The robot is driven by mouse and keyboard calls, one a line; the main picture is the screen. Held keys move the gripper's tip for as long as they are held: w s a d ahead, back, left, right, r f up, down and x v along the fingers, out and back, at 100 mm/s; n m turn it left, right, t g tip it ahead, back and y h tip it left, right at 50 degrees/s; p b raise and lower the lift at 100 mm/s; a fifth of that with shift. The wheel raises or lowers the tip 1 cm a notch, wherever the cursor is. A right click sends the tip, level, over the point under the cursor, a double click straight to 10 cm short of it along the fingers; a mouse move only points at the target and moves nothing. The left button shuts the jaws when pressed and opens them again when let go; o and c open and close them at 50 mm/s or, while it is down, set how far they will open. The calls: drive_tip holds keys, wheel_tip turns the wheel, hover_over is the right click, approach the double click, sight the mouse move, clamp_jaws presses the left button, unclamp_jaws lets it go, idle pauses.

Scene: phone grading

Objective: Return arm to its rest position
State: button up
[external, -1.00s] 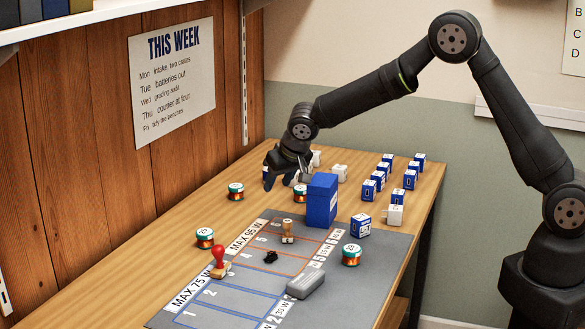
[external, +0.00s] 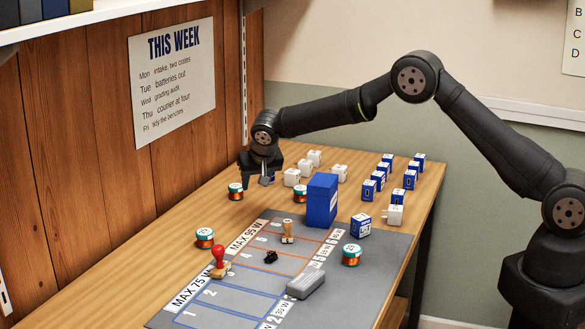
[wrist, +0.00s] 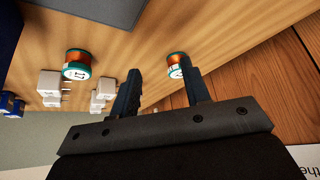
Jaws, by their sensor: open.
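My gripper (external: 259,179) hangs low over the far left part of the wooden table, near the plank wall. It is open, and it also shows in the wrist view (wrist: 165,93). In that view a copper spool with a teal rim (wrist: 176,64) shows past the fingertips, between them, and nothing is seen held. A spool (external: 235,191) stands just left of the gripper in the external view, and another spool (external: 300,192) stands to its right. My arm reaches left from its base at the right.
White plug blocks (external: 291,177) stand right of the gripper. A tall blue box (external: 321,200), several small blue boxes (external: 369,188) and a grey marked mat (external: 385,255) lie nearer or further right. A red-handled stamp (external: 219,258) stands on the mat's left. The plank wall (external: 90,170) borders the left.

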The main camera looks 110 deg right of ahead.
drive_tip(key=w+f, duration=0.2)
drive_tip(key=w, duration=0.1)
drive_tip(key=w+f, duration=0.1)
drive_tip(key=w, duration=0.1)
drive_tip(key=shift+w+a+f, duration=0.1)
drive_tip(key=shift+a+f, duration=0.15)
drive_tip(key=shift+a, duration=0.15)
wheel_tip(320, 180, down, 2)
drive_tip(key=shift+f, duration=0.35)
